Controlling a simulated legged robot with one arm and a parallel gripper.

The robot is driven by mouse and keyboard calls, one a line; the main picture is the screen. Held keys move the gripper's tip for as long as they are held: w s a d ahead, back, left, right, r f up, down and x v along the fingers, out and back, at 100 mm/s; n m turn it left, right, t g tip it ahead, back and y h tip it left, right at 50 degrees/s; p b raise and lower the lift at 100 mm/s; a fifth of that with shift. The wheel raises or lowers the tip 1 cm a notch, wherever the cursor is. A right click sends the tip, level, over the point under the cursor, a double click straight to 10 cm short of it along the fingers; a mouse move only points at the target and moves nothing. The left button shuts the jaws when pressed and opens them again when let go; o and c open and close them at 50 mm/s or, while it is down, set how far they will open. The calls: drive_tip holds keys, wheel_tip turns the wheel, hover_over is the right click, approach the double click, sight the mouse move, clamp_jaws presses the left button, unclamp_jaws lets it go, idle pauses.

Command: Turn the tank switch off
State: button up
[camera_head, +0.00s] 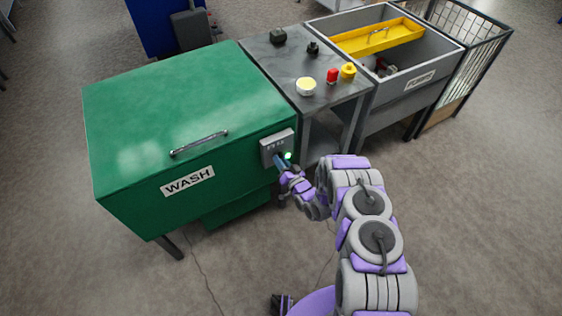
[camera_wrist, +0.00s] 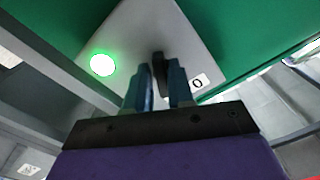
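The green tank marked WASH (camera_head: 190,130) has a grey switch box (camera_head: 270,146) on its right front corner. A lit green lamp (camera_head: 288,155) is on the box and shows in the wrist view (camera_wrist: 102,64). In the wrist view, a dark switch lever (camera_wrist: 158,62) stands on the grey plate (camera_wrist: 190,35). A white label reading 0 (camera_wrist: 197,83) is right of it. My gripper (camera_head: 278,160) is at the box. Its blue fingers (camera_wrist: 160,76) stand apart, one on each side of the lever, with narrow gaps showing. The switch markings are too small to read in the head view.
The floor in front is mostly clear, with a thin cable.

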clamp_jaws()
drive_tip(key=shift+w+d+n+p, duration=0.1)
drive_tip(key=shift+n+p, duration=3.75)
drive_tip(key=shift+n, duration=2.15)
